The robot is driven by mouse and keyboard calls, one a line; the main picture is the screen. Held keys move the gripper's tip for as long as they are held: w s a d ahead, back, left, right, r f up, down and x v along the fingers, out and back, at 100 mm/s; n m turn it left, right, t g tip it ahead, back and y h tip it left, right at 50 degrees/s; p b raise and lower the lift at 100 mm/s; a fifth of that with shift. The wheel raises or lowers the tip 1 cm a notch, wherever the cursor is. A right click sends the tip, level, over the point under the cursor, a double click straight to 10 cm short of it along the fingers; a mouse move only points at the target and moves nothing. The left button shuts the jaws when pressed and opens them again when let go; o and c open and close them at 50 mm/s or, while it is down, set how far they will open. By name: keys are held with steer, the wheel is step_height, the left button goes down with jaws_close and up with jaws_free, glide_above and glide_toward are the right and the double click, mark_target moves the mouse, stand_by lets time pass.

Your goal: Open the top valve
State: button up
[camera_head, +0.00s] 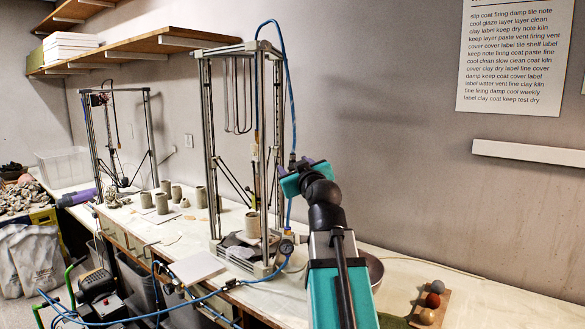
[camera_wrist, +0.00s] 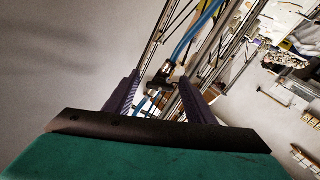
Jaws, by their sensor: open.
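The top valve (camera_head: 292,160) is a small dark fitting on the blue hose at the front right post of the nearer tall metal frame. In the wrist view the valve (camera_wrist: 162,76) shows as a dark and metallic piece where the hose enters. My gripper (camera_head: 284,170), teal with purple fingers, is at the valve's height, close to it. In the wrist view my gripper (camera_wrist: 159,82) is open, and the valve appears between or just beyond its two fingertips. I cannot tell whether the fingers touch it. The handle's position is too small to read.
The blue hose (camera_head: 291,90) loops over the frame and runs down to a lower fitting with a gauge (camera_head: 286,247). The nearer frame (camera_head: 207,130) has thin rods. A clay pot (camera_head: 253,224) stands inside it. A wooden board with several balls (camera_head: 432,302) lies at right.

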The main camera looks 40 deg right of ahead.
steer(key=b+v, duration=0.7)
steer(key=v, duration=0.3)
stand_by(0.4)
steer(key=shift+s+f, duration=0.1)
steer(key=shift+s, duration=0.05)
stand_by(0.4)
